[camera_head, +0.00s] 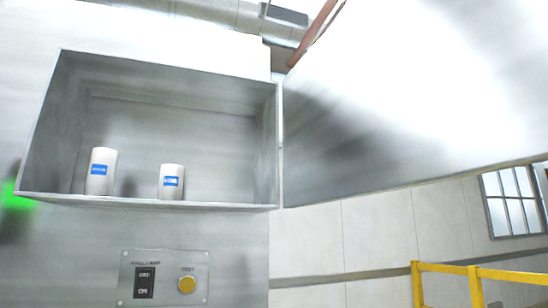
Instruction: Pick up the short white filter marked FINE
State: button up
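Two white cylindrical filters with blue labels stand upright inside an open grey wall box. The taller filter (101,172) is on the left. The shorter filter (171,182) is to its right, near the middle of the box floor. The print on both labels is too small to read, so I cannot confirm which says FINE. The two filters stand apart with a gap between them. My gripper is not in view.
The box (150,201) has a raised front lip, side walls and a top. Its large door (400,120) is swung open to the right. Below is a panel (163,278) with a black switch and a yellow button. A yellow railing (470,270) stands lower right.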

aim_at(170, 183)
jog(key=l+u, duration=0.2)
jog(key=u, duration=0.2)
jog(key=l+u, duration=0.25)
jog(key=u, duration=0.15)
jog(key=l+u, duration=0.25)
jog(key=u, duration=0.15)
jog(key=l+u, duration=0.25)
jog(key=u, duration=0.15)
jog(key=k+l+u, duration=0.1)
jog(key=l, duration=0.25)
jog(key=k+l+u, duration=0.1)
jog(key=l, duration=0.25)
jog(key=k+l, duration=0.25)
jog(key=k+l+u, duration=0.15)
jog(key=l, duration=0.25)
